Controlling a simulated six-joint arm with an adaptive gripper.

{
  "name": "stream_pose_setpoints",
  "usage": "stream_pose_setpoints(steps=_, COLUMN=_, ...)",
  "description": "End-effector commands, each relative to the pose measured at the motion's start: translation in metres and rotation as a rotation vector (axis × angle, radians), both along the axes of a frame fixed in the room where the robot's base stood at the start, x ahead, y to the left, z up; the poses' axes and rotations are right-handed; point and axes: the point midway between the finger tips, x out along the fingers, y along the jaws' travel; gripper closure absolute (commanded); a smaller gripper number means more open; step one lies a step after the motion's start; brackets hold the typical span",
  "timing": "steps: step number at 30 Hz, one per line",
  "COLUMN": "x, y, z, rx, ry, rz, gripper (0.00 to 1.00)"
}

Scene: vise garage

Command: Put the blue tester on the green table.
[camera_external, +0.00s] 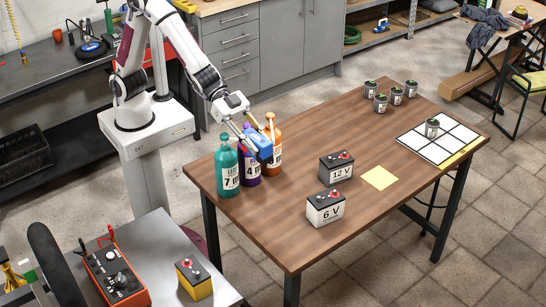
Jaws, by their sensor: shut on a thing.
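My gripper (248,131) is shut on the blue tester (260,149), a small blue box. It holds the tester at the left end of the brown wooden table (300,235), close to three bottles: teal (226,170), purple (249,171) and orange (273,150). The tester overlaps the purple and orange bottles in the picture. I cannot tell whether it touches them. No table with a green top shows in this view.
A grey table (160,250) at lower left holds an orange device (117,278) and a yellow-black battery (194,279).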

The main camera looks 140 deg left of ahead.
Motion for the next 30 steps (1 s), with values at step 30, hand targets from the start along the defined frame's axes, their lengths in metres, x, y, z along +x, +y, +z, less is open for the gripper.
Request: stream_pose_setpoints(steps=30, x=-0.055, y=-0.118, z=-0.063, rx=0.000, ry=-0.002, rz=-0.036, gripper=1.00)
